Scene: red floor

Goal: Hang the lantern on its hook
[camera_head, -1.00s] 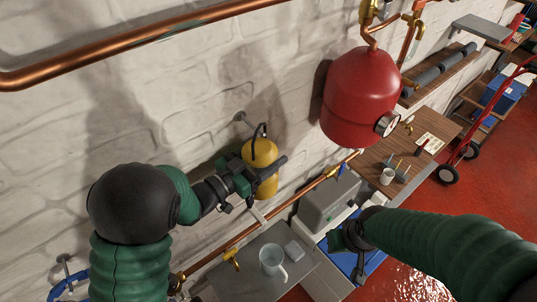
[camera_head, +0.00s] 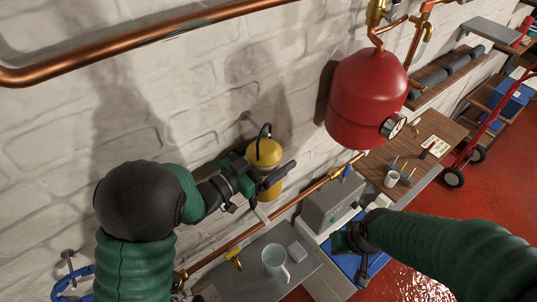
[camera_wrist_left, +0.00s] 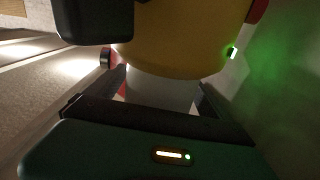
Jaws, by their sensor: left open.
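The lantern (camera_head: 265,152) has a yellow top and a dark handle, and it is close to the wall. A grey hook (camera_head: 246,116) sticks out of the wall just above and left of it. I cannot tell whether the handle is on the hook. My left gripper (camera_head: 270,178) is open at the lantern, partly hiding its lower part. In the left wrist view, the yellow part (camera_wrist_left: 185,40) fills the top and the pale body (camera_wrist_left: 160,93) is between the fingers. My right gripper (camera_head: 355,250) is low, above the blue and grey things; its jaws are unclear.
A red tank (camera_head: 365,98) with a gauge is to the right of the lantern. A copper pipe (camera_head: 235,244) runs below along the wall. A grey box (camera_head: 328,205) and a wooden table (camera_head: 410,150) stand further right.

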